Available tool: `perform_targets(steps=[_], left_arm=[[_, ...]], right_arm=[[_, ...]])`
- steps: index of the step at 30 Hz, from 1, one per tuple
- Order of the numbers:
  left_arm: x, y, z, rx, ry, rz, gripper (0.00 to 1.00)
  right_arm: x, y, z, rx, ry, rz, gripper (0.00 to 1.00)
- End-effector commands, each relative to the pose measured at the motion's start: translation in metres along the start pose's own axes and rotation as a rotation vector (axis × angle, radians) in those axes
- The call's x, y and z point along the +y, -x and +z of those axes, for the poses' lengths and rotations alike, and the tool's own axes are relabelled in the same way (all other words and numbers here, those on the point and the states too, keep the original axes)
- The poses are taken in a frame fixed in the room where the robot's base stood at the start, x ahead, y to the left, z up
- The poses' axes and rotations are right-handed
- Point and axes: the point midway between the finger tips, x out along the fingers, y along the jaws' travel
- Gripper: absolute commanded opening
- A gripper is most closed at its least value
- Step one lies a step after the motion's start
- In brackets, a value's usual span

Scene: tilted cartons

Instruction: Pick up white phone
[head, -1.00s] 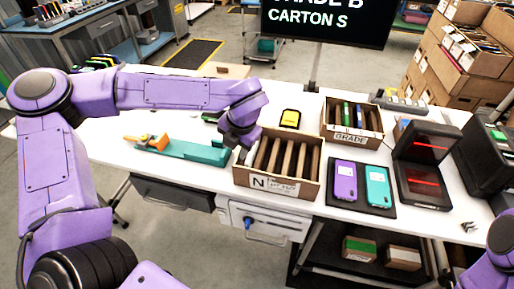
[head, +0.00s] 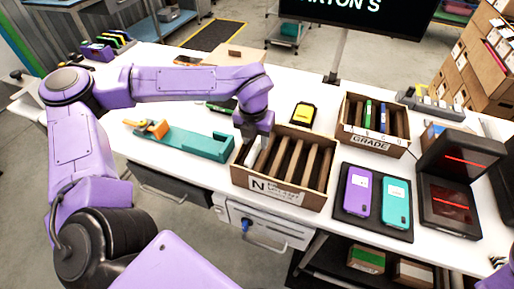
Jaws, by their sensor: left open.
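A narrow white piece, which looks like the white phone (head: 260,156), stands in the leftmost slot of the open brown carton marked N (head: 239,180). It is partly hidden by my left gripper (head: 251,142), which points down at the carton's back left corner. That gripper is open; its fingertips are hard to make out, and I cannot tell whether they touch the phone. The carton's other slots look empty between brown dividers. At the lower right edge only a bit of my right arm shows, with small dark parts that may be its gripper (head: 498,262).
A teal holder with an orange part (head: 195,143) lies left of the carton.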

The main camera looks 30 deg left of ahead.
Motion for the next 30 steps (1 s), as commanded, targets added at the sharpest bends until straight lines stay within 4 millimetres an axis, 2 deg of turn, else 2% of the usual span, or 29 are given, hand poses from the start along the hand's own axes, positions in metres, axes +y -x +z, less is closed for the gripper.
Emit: perform_targets(steps=[4,10,11,12,15,25,28,30], left_arm=[[0.000,-0.017,0.001,0.000,-0.001,0.000,0.46],[-0.001,-0.019,0.001,-0.002,-0.003,0.000,0.46],[-0.001,-0.019,0.001,-0.002,-0.003,0.000,0.42],[-0.001,-0.019,0.001,-0.002,-0.003,0.000,0.29],[-0.001,-0.019,0.001,-0.002,-0.003,0.000,0.00],[-0.001,-0.016,0.002,-0.004,-0.002,-0.001,0.00],[-0.002,-0.002,0.005,-0.007,-0.002,-0.002,0.00],[-0.002,0.015,0.007,-0.010,-0.002,-0.002,0.00]], right_arm=[[0.000,0.004,-0.002,0.000,0.000,0.000,0.43],[0.000,0.003,-0.001,0.000,0.000,0.000,0.43],[0.000,0.003,-0.001,0.000,0.000,0.000,0.43],[0.000,0.003,-0.001,0.000,0.000,0.000,0.43],[0.000,0.003,-0.001,0.000,0.000,0.000,0.43],[0.000,0.003,-0.001,0.000,0.000,0.000,0.43],[0.000,-0.001,0.000,0.000,0.000,0.000,0.43],[0.000,-0.003,0.002,0.000,0.000,0.000,0.43]])
